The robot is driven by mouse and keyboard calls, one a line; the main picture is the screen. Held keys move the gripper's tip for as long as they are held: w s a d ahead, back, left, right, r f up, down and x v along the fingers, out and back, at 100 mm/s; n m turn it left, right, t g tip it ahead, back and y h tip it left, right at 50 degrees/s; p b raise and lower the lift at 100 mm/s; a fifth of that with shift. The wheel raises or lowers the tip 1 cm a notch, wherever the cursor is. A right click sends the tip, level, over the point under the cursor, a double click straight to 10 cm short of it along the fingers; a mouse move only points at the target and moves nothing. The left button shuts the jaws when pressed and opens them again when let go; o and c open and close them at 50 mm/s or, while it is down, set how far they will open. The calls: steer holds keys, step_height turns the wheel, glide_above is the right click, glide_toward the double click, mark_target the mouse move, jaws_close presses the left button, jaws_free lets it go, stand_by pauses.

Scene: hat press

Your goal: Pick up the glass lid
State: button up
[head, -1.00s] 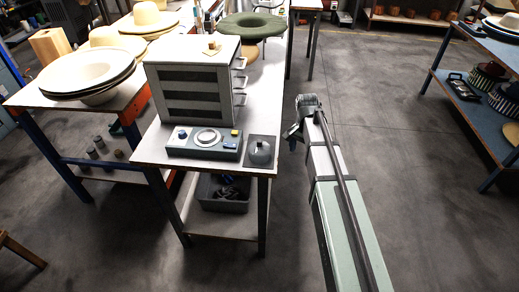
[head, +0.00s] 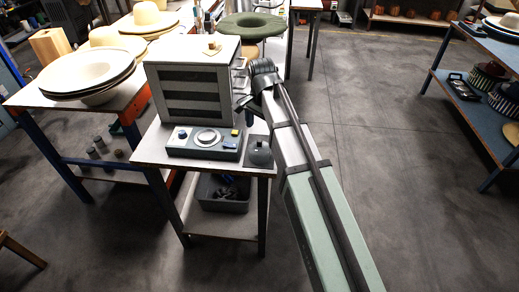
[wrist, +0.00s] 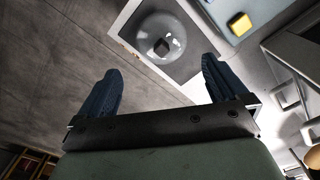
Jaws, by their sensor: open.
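The glass lid (head: 259,153) is a dark, see-through dome with a small knob. It sits on a dark square mat at the front right corner of the white workbench. In the wrist view the lid (wrist: 158,42) shows at top centre, with its knob as a dark block. My gripper (head: 243,104) is above the bench's right edge, behind and above the lid. In the wrist view my gripper's two blue fingers (wrist: 163,82) are wide apart with nothing between them, and the lid lies beyond their tips.
A control panel (head: 203,143) with a round ring, a blue knob and a yellow button stands left of the lid. A green hat (head: 252,26) lies farther back. The floor to the right is clear.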

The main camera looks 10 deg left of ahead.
mark_target(261, 147)
steer(key=shift+w+f, duration=0.2)
steer(key=shift+f, duration=4.85)
steer(key=c, duration=0.8)
